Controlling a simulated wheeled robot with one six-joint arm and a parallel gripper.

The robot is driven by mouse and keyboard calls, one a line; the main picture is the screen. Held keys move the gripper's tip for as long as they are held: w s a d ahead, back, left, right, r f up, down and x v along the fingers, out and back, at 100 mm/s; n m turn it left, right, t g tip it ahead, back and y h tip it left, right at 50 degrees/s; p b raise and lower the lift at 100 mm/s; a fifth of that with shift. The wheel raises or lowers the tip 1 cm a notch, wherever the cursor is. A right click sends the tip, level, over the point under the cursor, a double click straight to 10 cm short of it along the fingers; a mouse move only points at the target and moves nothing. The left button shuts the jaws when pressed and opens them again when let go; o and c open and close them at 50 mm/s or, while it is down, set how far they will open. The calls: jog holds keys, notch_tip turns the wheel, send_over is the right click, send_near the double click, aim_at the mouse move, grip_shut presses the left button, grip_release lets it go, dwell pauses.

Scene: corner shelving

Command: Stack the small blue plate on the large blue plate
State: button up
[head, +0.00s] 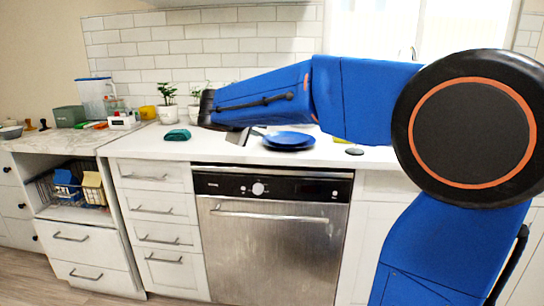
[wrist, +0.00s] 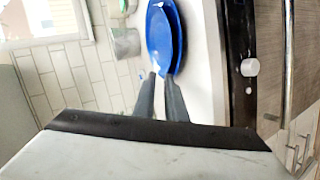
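Two blue plates lie overlapping on the white counter. The upper, smaller-looking plate (head: 290,137) is nearly level over the lower, larger-looking plate (head: 290,147). In the wrist view the small plate (wrist: 158,36) shows in front of the large plate (wrist: 178,38), whose edge extends past it to the right. My gripper (wrist: 161,76) reaches the near rim of the small plate, with a fingertip on either side of it. A narrow gap shows between the fingers. Whether they press on the rim cannot be told. In the head view my arm partly hides the gripper.
A dishwasher (head: 273,240) stands under the counter. Potted plants (head: 168,103) stand at the back wall. A teal object (head: 177,135) lies left of the plates, and a small dark disc (head: 355,152) lies to their right. The counter between the teal object and plates is partly clear.

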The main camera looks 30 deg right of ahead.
jog(key=shift+s, duration=0.1)
jog(key=s+a+f+m+g+y, duration=0.1)
jog(key=s+a+f+m+y, duration=0.1)
jog(key=s+f, duration=0.6)
jog(key=s+a+f+m+g+y, duration=0.1)
jog(key=s+a+f+y, duration=0.2)
jog(key=s+f, duration=0.5)
jog(key=s+a+f+m+g+y, duration=0.1)
jog(key=s+f+y, duration=0.4)
jog(key=s, duration=1.7)
notch_tip(320, 180, down, 3)
jog(key=shift+s+a+f+m+g, duration=0.1)
jog(key=shift+s+a+m+g, duration=0.15)
jog(key=shift+a+m, duration=0.65)
